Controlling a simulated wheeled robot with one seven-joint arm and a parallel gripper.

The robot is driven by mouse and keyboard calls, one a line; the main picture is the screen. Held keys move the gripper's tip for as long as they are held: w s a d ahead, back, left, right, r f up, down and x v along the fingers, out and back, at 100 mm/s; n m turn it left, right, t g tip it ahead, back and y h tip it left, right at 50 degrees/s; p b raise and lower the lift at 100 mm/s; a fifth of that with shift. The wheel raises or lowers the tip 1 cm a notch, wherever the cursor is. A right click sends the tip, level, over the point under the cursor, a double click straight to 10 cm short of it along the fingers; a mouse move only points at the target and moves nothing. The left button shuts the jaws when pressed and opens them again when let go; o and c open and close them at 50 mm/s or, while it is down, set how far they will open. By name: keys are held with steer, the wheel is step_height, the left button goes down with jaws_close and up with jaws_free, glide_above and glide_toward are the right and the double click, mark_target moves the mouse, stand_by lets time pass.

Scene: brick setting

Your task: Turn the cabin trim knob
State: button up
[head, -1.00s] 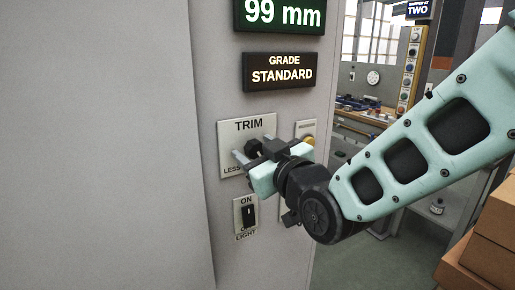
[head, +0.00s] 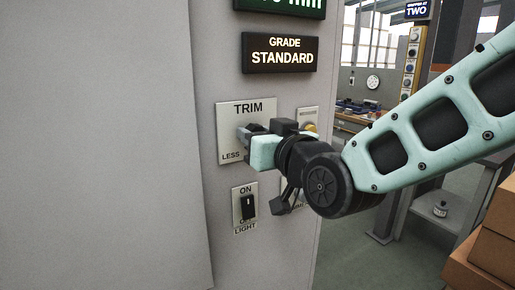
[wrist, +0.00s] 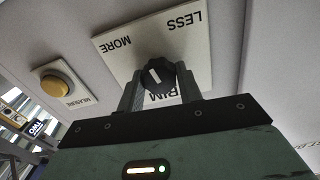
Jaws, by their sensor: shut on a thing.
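The trim knob (wrist: 157,75) is black with a white pointer line. It sits on a pale plate (wrist: 200,50) marked TRIM, LESS and MORE, which shows upside down and tilted in the wrist view. In the head view the TRIM plate (head: 235,113) is on the grey cabin wall, and the knob is mostly hidden by my gripper. My gripper (wrist: 157,90) is shut on the knob, one finger on each side. In the head view my gripper (head: 250,132) reaches the plate from the right.
Below the TRIM plate is an ON/OFF LIGHT switch (head: 248,207). A yellow MEASURE button (wrist: 57,87) is beside the plate. A GRADE STANDARD sign (head: 280,54) is above. Cardboard boxes (head: 490,238) stand at the lower right.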

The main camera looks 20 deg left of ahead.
stand_by(0.3)
steer(key=o, duration=1)
steer(key=shift+s+d, duration=0.1)
steer(key=b+v, duration=0.3)
steer(key=v, duration=1.4)
steer(key=shift+s, duration=0.1)
